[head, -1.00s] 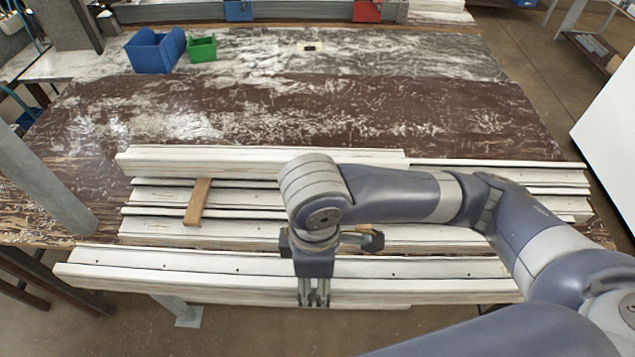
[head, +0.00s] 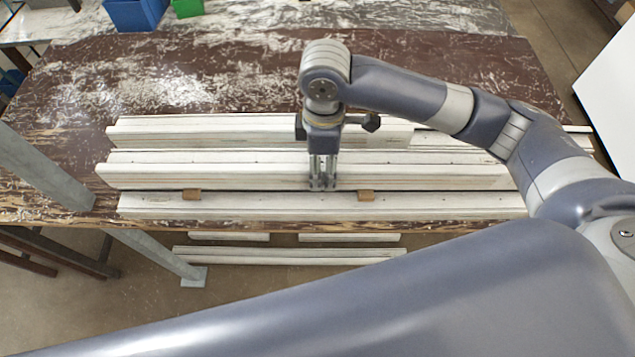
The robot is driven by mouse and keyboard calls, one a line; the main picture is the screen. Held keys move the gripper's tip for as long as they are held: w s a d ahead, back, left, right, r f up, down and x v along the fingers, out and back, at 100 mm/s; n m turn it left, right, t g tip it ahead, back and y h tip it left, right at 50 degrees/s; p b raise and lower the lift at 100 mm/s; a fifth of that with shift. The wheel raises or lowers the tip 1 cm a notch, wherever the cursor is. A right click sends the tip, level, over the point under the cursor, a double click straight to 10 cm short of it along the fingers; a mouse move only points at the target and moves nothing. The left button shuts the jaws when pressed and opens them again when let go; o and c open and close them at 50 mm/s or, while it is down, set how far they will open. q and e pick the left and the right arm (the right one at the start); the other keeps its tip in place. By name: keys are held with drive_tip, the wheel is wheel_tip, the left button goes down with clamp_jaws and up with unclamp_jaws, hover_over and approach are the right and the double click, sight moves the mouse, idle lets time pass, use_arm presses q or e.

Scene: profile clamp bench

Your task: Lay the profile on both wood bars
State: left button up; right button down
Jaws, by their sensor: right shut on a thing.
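A long white profile (head: 230,176) lies level across the two wood bars in the head view. My right gripper (head: 322,184) is shut on it, right of its middle, from above. The left wood bar (head: 192,194) and the right wood bar (head: 366,196) show only their front ends below the profile's front edge; the rest of each is hidden under it. I cannot tell whether the profile touches the bars or hangs just above them. My left gripper is not in view.
More white profiles lie behind (head: 200,130) and in front (head: 250,206) on the worn brown table (head: 230,75). A blue bin (head: 135,14) and a green bin (head: 187,7) stand at the back left. The table behind the profiles is clear.

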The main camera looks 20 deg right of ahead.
drive_tip(key=w, duration=0.1)
drive_tip(key=w+d, duration=0.1)
drive_tip(key=w, duration=0.1)
drive_tip(key=shift+w+d+f, duration=0.1)
drive_tip(key=shift+d, duration=0.15)
wheel_tip(320, 180, down, 2)
drive_tip(key=shift+f+p, duration=0.25)
drive_tip(key=shift+p, duration=0.55)
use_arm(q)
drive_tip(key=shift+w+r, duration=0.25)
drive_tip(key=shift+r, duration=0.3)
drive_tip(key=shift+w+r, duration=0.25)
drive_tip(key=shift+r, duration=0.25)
use_arm(e)
drive_tip(key=shift+f, duration=0.45)
drive_tip(key=c, duration=0.8)
unclamp_jaws()
drive_tip(key=shift+f, duration=0.2)
drive_tip(key=shift+r, duration=0.1)
wheel_tip(320, 180, up, 11)
drive_tip(key=shift+f+b, duration=0.1)
drive_tip(key=shift+b, duration=1.05)
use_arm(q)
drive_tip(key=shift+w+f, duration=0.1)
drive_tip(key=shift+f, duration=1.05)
use_arm(e)
drive_tip(key=shift+r, duration=0.65)
